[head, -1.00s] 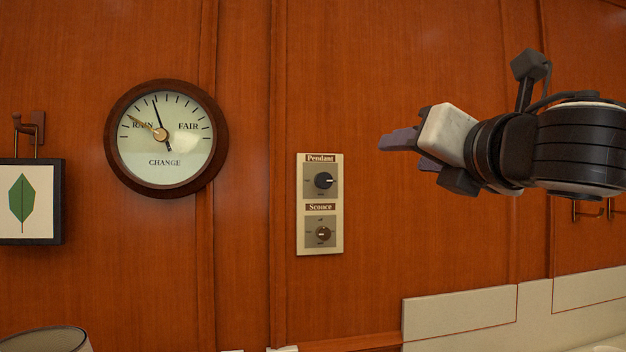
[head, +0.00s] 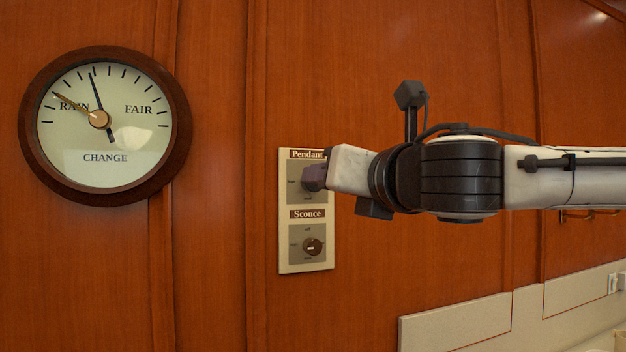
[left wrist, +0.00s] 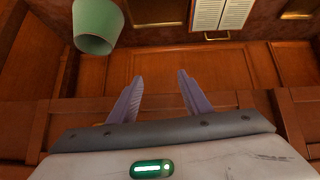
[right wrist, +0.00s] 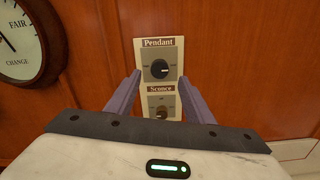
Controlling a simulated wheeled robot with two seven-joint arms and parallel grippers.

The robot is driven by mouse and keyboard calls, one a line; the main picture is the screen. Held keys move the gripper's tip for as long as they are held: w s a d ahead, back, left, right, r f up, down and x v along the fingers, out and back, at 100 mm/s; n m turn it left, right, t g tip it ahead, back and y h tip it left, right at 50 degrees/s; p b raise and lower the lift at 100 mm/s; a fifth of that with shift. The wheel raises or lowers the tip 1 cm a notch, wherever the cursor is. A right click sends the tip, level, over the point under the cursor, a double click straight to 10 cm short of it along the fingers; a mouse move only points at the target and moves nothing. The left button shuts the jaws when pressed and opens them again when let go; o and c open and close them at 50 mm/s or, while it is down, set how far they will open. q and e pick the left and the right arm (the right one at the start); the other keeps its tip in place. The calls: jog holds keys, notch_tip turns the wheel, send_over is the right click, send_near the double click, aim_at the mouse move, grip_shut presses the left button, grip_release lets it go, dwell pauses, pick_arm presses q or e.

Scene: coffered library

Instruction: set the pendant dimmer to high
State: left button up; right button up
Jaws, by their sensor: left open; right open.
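The pendant dimmer is a black round knob (right wrist: 159,68) on a grey square under the "Pendant" label, on a cream wall plate (right wrist: 140,50). Its white mark points to the right in the right wrist view. In the head view my right gripper (head: 315,177) is in front of the knob and hides most of it; its grey pendant square (head: 295,192) still shows. In the right wrist view the open fingers (right wrist: 160,75) frame the knob left and right; contact cannot be told. My left gripper (left wrist: 159,76) is open and empty, away from the plate.
The sconce knob (head: 312,246) is just below on the same plate. A round barometer-like dial (head: 180,130) hangs to the left. Cream panelling (head: 455,322) runs low on the right. A green cup-like object (left wrist: 96,27) shows in the left wrist view.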

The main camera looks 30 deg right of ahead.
jog(key=x, duration=0.7)
jog(key=shift+w+p, duration=0.3)
jog(key=shift+p, duration=0.05)
jog(key=c, duration=1)
jog(key=shift+f, duration=0.1)
jog(key=shift+c, duration=0.2)
